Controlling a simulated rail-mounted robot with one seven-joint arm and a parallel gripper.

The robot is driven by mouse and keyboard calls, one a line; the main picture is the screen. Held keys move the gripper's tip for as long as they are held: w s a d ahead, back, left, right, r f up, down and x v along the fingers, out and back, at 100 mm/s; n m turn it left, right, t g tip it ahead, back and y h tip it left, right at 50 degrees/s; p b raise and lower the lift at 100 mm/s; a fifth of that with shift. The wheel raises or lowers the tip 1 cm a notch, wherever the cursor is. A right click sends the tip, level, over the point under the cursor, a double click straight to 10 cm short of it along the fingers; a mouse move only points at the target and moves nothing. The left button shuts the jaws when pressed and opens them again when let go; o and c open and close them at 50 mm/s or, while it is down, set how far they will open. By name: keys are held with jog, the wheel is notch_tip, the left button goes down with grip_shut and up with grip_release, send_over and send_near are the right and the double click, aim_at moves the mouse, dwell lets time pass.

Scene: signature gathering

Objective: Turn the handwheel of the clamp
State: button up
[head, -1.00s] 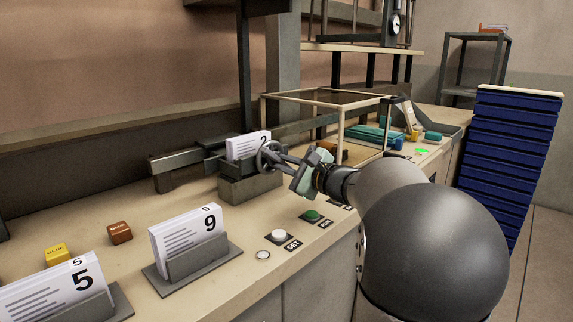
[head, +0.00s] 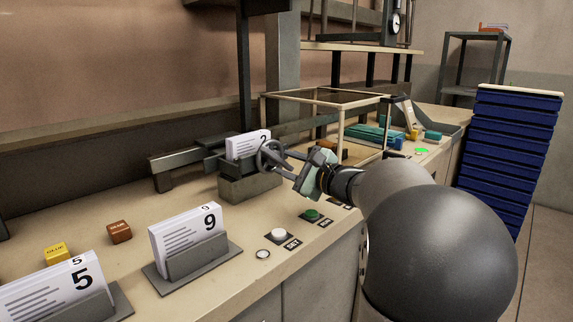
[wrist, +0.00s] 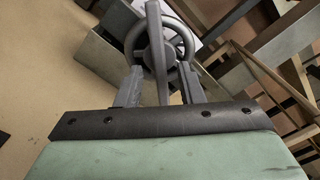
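The clamp's grey handwheel (head: 271,157) stands upright at the right end of the clamp (head: 250,186), in front of a white card marked 2 (head: 247,146). The wheel and its hub also show at the top middle of the wrist view (wrist: 157,50). My gripper (head: 283,161) reaches in from the right, with its fingertips at the wheel. In the wrist view its two fingers (wrist: 160,85) stand apart, with a grey bar passing between them and gaps visible on both sides. I cannot tell whether the fingertips touch the wheel.
Holders with cards marked 9 (head: 187,238) and 5 (head: 58,292) stand at the front left, near yellow (head: 56,254) and brown (head: 119,232) glue blocks. White (head: 279,235) and green (head: 311,215) buttons line the front edge. A framed box (head: 340,98) stands behind my gripper.

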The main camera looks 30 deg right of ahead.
jog(key=v, duration=1.6)
jog(key=shift+s+b, duration=0.2)
jog(key=shift+b, duration=0.25)
jog(key=s+a+r+n+g+y+p, duration=0.1)
jog(key=a+n+g+p, duration=0.35)
jog(key=a+p, duration=0.35)
jog(key=s+a+r+n+g+y+p, duration=0.15)
jog(key=a+n+g+p, duration=0.35)
jog(key=a, duration=0.5)
jog(key=s+a+r+n+g+h+p, duration=0.1)
jog(key=s+a+n+g+h+p, duration=0.2)
jog(key=s+n+p, duration=0.4)
jog(key=s+a+r+n+g+h+p, duration=0.25)
jog(key=s+n+h+p, duration=0.3)
jog(key=p, duration=0.45)
jog(key=shift+g, duration=0.4)
jog(key=f+b, duration=0.1)
jog(key=f, duration=0.1)
jog(key=f+b, duration=0.1)
jog(key=b, duration=0.1)
jog(key=s+f+b, duration=0.1)
jog(key=f, duration=0.1)
jog(key=shift+d+f, duration=0.35)
